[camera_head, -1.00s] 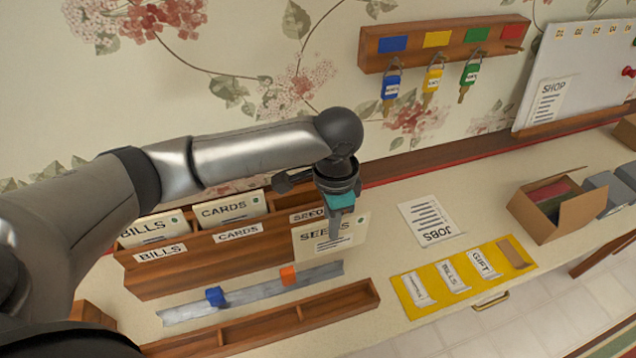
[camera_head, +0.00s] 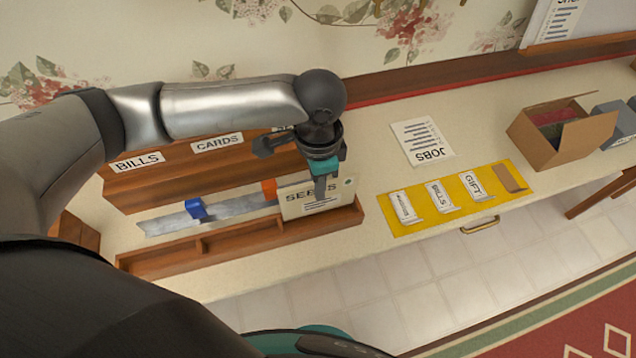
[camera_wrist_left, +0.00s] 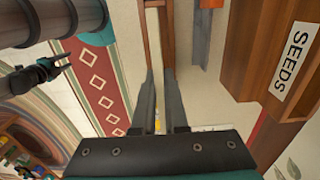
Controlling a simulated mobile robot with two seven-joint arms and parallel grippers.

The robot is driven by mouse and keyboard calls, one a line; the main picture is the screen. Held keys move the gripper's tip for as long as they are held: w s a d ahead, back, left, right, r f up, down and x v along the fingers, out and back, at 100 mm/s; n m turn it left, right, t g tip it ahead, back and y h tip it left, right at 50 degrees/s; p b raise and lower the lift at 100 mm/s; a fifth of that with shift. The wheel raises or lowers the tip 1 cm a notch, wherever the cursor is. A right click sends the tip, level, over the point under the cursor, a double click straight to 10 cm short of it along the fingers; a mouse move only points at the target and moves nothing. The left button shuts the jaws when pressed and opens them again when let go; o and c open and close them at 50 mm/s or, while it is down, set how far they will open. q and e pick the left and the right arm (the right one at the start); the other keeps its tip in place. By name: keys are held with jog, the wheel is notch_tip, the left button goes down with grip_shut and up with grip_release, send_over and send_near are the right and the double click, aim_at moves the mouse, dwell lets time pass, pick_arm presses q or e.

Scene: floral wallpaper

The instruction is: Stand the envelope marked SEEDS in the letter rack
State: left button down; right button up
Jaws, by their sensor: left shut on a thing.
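In the head view, my left gripper (camera_head: 321,196) is shut on the cream envelope marked SEEDS (camera_head: 296,208). The envelope is held upright, its printed face towards me, in front of the rack's right end. In that view it overlaps the low wooden tray; I cannot tell its exact height. The wooden letter rack (camera_head: 135,188) has BILLS and CARDS labels; my arm hides its upper part and most of the third label. In the left wrist view, the rack's SEEDS label (camera_wrist_left: 291,62) is at the right of my left fingers (camera_wrist_left: 161,112). A dark gripper, seemingly my right (camera_wrist_left: 45,72), is small at the left.
A low wooden tray (camera_head: 215,250) and a grey strip with a blue slider (camera_head: 196,209) and an orange slider (camera_head: 269,189) lie before the rack. A JOBS sheet (camera_head: 421,140), a yellow mat (camera_head: 408,227) and an open carton (camera_head: 590,130) are to the right.

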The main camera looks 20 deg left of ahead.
pick_arm(q)
jog(key=shift+f+b, duration=0.45)
pick_arm(e)
jog(key=shift+d+f, duration=0.35)
jog(key=shift+f, duration=0.4)
pick_arm(q)
jog(key=shift+f, duration=0.2)
jog(key=shift+f, duration=1.7)
pick_arm(e)
jog(key=shift+f, duration=0.25)
pick_arm(q)
jog(key=c, duration=0.9)
grip_release()
